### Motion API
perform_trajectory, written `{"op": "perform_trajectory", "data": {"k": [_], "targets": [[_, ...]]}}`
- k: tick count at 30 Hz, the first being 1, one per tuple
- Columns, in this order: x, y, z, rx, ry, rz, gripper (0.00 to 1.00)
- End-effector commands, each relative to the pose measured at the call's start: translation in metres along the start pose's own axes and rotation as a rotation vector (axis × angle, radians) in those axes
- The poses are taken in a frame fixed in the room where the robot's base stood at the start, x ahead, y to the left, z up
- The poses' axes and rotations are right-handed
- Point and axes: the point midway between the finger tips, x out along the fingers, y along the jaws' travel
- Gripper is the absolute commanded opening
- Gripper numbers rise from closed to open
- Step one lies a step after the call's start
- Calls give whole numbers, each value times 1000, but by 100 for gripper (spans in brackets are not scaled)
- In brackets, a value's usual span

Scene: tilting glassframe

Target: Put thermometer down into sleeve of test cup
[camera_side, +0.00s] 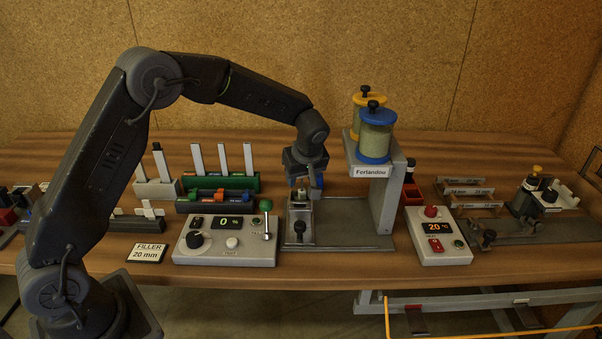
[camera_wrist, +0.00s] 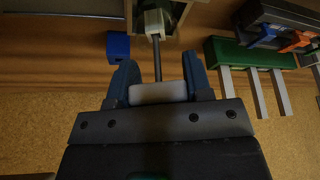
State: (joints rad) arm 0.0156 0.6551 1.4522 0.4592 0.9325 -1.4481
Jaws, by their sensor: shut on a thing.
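My gripper (camera_side: 305,184) is shut above the small fixture at the left end of the grey base plate. In the wrist view its blue fingers (camera_wrist: 160,78) are closed on the white head (camera_wrist: 158,93) of the thermometer. The thin grey stem (camera_wrist: 157,58) of the thermometer points away from the fingers to a cream sleeve piece (camera_wrist: 154,22). The stem's tip is not visible, and I cannot tell how deep it sits. The test cup with its fixture (camera_side: 300,218) stands under my gripper, partly hidden by it.
The filling stand (camera_side: 385,195) with blue and yellow-lidded jars rises just right of my gripper. Control boxes stand in front, one with a green-knobbed lever (camera_side: 266,207), one reading 20 (camera_side: 438,238). A green rack (camera_side: 228,183) with white strips is at left. The plate's middle is clear.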

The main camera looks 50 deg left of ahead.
Motion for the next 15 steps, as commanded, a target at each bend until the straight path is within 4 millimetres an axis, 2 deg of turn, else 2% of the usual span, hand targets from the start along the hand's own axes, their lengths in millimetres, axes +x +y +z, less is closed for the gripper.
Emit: {"op": "perform_trajectory", "data": {"k": [9,10,15], "targets": [[7,0,3,0,-1,-1,23],[7,0,3,0,0,0,47],[7,0,3,0,0,0,63]]}}
